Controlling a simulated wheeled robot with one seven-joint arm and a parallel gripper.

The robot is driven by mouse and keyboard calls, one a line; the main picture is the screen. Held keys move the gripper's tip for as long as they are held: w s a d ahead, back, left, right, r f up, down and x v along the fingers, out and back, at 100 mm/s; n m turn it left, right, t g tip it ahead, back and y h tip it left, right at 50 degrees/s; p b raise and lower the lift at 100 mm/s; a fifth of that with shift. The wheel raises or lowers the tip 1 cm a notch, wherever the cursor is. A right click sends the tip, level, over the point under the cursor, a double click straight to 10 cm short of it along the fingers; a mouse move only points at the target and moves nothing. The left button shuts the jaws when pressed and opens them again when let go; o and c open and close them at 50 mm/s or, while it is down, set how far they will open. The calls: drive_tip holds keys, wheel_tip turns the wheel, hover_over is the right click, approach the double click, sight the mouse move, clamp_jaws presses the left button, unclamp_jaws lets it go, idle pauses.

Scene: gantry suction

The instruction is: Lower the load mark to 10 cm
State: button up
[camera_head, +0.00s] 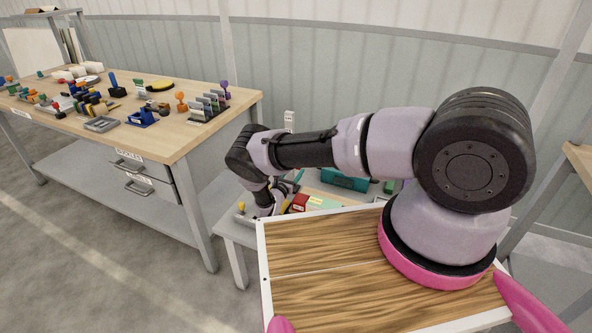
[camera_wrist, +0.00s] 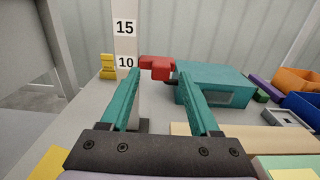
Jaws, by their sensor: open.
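A white scale post (camera_wrist: 125,45) with the labels 15 and 10 stands upright ahead in the wrist view; its top also shows in the head view (camera_head: 289,121). A red block (camera_wrist: 157,66) sits right of the post, near the height of the 10 label in the picture. It may be the load mark; I cannot tell whether it touches the post. My gripper (camera_wrist: 158,74) is open, its teal fingers on either side of the red block in the picture. No contact is visible. In the head view my wrist largely hides the gripper.
A teal box (camera_wrist: 212,80) stands behind the right finger. A yellow piece (camera_wrist: 107,66) is left of the post. Orange (camera_wrist: 298,80) and blue (camera_wrist: 302,105) bins are at right. A workbench (camera_head: 215,115) with several tools is at left in the head view.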

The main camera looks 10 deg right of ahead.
drive_tip(key=v, duration=0.8)
drive_tip(key=shift+s+a, duration=0.1)
drive_tip(key=shift+r, duration=0.1)
